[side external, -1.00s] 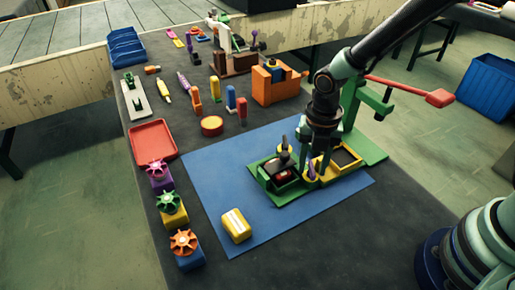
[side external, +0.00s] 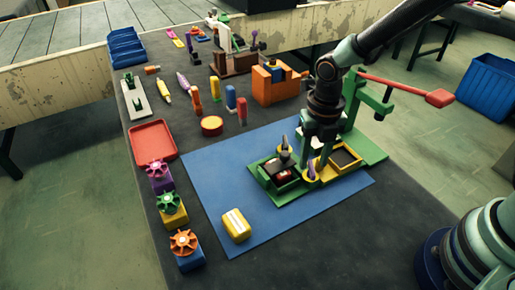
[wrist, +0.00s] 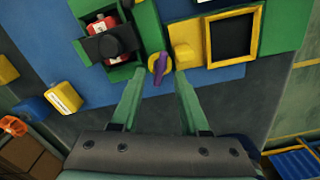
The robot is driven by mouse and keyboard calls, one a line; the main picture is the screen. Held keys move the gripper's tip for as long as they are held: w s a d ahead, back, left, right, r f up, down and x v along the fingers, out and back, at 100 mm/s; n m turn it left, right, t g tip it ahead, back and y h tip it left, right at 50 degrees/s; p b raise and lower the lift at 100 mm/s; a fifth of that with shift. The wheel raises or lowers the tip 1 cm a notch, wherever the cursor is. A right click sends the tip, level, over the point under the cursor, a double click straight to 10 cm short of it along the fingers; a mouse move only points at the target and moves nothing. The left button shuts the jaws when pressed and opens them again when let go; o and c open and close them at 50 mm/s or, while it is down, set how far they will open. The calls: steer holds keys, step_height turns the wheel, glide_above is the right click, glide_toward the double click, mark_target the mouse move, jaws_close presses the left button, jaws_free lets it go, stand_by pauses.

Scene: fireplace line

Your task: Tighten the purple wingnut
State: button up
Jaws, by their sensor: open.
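The purple wingnut (wrist: 160,68) sits on a round yellow base at the edge of the green fixture (wrist: 124,73), beside a yellow square frame (wrist: 232,38). In the side view the wingnut (side external: 311,169) shows as a small purple upright piece below my gripper (side external: 317,150). In the wrist view my gripper (wrist: 161,82) is open, with one green finger left of the wingnut and one right of it. Neither finger visibly touches it. A dark clamp with a black knob (wrist: 112,44) lies across a red part in the fixture, left of the wingnut.
A yellow block (side external: 236,225) lies on the blue mat (side external: 217,180). A green post with a red-ended lever (side external: 437,97) stands behind my gripper. Star knobs on blocks (side external: 157,172) and a red tray (side external: 152,142) line the left. The mat's front is mostly clear.

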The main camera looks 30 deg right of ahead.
steer(key=shift+f, duration=0.15)
steer(key=shift+f, duration=1)
steer(key=shift+c, duration=0.3)
